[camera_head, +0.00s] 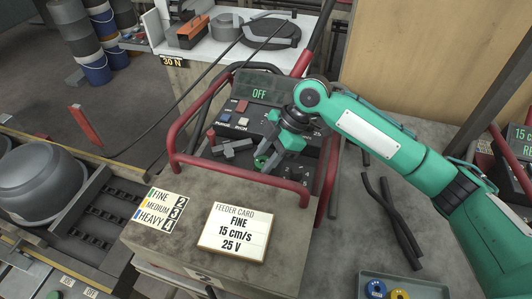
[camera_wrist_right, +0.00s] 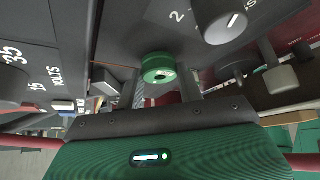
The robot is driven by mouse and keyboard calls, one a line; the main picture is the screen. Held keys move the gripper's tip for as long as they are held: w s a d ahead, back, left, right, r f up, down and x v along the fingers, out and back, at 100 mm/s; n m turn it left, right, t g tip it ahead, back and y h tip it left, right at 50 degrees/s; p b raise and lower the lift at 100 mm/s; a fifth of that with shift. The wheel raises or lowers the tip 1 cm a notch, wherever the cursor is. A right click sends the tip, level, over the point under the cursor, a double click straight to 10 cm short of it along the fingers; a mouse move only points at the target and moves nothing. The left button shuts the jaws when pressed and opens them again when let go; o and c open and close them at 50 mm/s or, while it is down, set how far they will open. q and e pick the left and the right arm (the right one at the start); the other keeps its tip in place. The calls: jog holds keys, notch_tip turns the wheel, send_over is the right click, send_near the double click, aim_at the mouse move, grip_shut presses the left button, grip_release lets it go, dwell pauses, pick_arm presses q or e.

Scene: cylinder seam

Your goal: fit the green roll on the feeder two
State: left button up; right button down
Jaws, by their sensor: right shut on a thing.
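My right gripper (camera_head: 268,155) comes in from the right over the feeder's panel. It is shut on the small green roll (camera_wrist_right: 158,68), which sits between its fingers in the right wrist view. In the head view a bit of the green roll (camera_head: 261,161) shows below the fingers. The feeder (camera_head: 245,122) is a dark panel inside a red tube frame, with an "OFF" display, buttons and grey levers. Whether the roll touches a seat is hidden. My left gripper is not in view.
The feeder card (camera_head: 233,232) reads FINE, 15 cm/s, 25 V. A legend plate (camera_head: 160,212) pairs FINE with 2. A tray (camera_head: 425,287) at the lower right holds blue and yellow rolls. Dark rods (camera_head: 398,220) lie on the bench. Red tubes surround the gripper.

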jog(key=c, duration=0.8)
grip_release()
jog(key=shift+c, duration=0.2)
jog(key=shift+r, duration=0.1)
notch_tip(320, 180, up, 20)
jog(key=b, duration=0.4)
